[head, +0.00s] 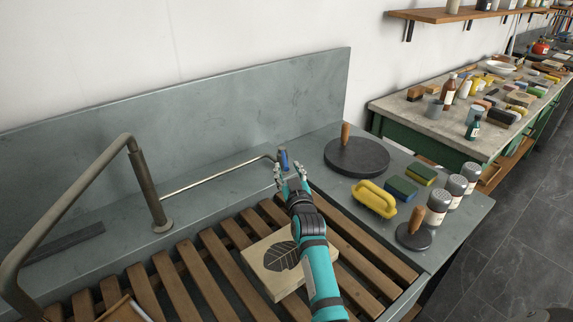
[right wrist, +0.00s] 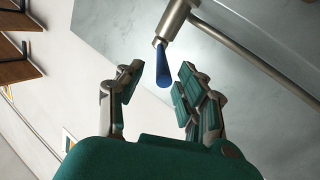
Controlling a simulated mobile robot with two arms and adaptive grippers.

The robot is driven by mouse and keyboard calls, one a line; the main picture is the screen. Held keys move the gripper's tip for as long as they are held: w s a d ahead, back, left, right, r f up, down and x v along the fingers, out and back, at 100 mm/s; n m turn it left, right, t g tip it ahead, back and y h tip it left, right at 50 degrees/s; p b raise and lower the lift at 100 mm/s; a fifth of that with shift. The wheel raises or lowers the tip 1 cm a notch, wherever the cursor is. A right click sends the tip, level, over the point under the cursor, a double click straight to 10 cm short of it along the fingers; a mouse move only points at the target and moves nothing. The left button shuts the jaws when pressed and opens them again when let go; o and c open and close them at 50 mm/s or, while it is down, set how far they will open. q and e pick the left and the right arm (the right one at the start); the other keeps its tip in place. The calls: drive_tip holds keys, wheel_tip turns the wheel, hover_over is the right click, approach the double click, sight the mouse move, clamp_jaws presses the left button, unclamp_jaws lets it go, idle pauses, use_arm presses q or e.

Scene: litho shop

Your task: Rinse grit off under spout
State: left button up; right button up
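My right gripper (head: 291,178) reaches over the sink toward a small blue handle-like piece (head: 283,160) at the end of a thin metal pipe along the back. In the right wrist view its fingers (right wrist: 155,95) are open on either side of the blue piece (right wrist: 163,66), with no clear contact. A large bent metal spout pipe (head: 147,180) stands at the left over the slats. A pale stone slab (head: 262,272) with a dark leaf print lies on the wooden slats, partly hidden by my right arm. I see no water or grit clearly. My left gripper is not in view.
Wooden slats (head: 212,262) span the grey sink, with a grey backsplash (head: 230,105) behind. A cluttered bench (head: 400,108) stands beyond.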

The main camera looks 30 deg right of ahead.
drive_tip(key=shift+v, duration=1.6)
drive_tip(key=shift+w, duration=0.1)
